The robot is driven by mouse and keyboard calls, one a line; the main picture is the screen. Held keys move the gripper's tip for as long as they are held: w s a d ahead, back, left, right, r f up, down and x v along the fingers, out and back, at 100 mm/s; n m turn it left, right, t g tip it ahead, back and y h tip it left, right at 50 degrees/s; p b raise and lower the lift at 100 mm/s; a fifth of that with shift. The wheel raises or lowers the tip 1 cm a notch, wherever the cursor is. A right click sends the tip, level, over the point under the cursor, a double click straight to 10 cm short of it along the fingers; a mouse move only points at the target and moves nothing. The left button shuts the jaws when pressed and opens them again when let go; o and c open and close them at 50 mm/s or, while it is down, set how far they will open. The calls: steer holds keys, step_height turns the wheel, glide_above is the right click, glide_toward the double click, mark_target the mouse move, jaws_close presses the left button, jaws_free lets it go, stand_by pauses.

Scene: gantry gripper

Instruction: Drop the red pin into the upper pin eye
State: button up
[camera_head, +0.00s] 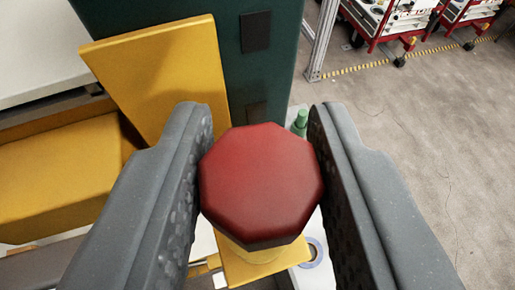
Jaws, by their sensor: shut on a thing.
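The red pin (262,180) shows as a red octagonal head in the middle of the head camera view. My gripper (262,172) is shut on it, with one grey ridged finger pressed to its left side and the other to its right side. The shank below the head is hidden. A yellow part (262,268) shows just below and behind the head; I cannot tell whether it is the upper pin eye or whether the pin touches it.
A dark green column (235,65) with a yellow plate (160,70) stands behind the pin. A yellow block (60,170) lies at left. A small green bottle-like thing (299,122) shows by the right finger. Red carts (390,20) stand far off on open grey floor.

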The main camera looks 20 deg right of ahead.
steer(key=shift+f+b, duration=0.45)
steer(key=shift+f, duration=0.3)
steer(key=o, duration=0.9)
steer(key=shift+o, duration=0.6)
steer(key=shift+s+d, duration=0.1)
steer(key=shift+d, duration=0.05)
steer(key=shift+f, duration=0.1)
steer(key=shift+a, duration=0.25)
steer(key=b+v, duration=0.2)
steer(key=v, duration=1.1)
steer(key=shift+s+d+r, duration=0.2)
steer(key=shift+s+d, duration=0.05)
steer(key=shift+s, duration=0.15)
